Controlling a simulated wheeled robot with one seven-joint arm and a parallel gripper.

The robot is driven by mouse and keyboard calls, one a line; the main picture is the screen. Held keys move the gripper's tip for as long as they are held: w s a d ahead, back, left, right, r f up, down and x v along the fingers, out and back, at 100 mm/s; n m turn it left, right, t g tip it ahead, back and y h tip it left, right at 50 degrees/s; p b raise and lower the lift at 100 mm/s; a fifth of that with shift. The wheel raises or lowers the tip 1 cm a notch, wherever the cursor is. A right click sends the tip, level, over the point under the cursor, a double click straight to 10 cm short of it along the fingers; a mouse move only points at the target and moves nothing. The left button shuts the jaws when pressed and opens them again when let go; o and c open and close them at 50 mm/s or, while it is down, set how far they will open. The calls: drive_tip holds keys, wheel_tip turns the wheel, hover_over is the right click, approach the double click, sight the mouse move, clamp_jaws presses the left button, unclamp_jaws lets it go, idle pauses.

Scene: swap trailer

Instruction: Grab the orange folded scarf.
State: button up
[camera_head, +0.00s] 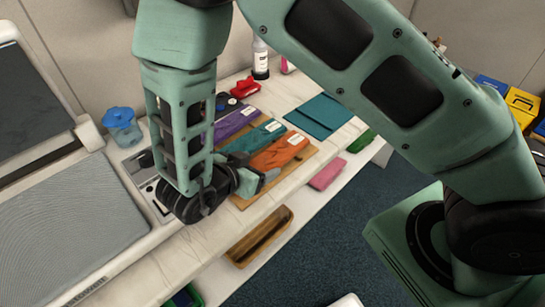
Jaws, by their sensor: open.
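The orange folded scarf (284,152) lies on a wooden board (290,170), with a white label on it. A teal scarf (255,138) and a purple scarf (232,123) lie beside it on the board, farther back. My gripper (268,177) is at the near left end of the orange scarf, its fingers open and pointing right. I cannot tell whether the fingers touch the scarf. My arm hides the left part of the board and the left ends of the scarves.
A flat teal item (318,116) lies right of the board. A blue-lidded container (122,126), a bottle (260,58) and a red object (245,88) stand behind. A lower ledge holds a wooden tray (258,236) and a pink item (327,174). A grey-topped unit (75,225) is left.

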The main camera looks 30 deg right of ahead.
sight(271, 158)
drive_tip(key=p+x, duration=0.1)
drive_tip(key=x, duration=0.4)
drive_tip(key=c, duration=0.9)
drive_tip(key=shift+o, duration=0.2)
drive_tip(key=shift+r, duration=0.1)
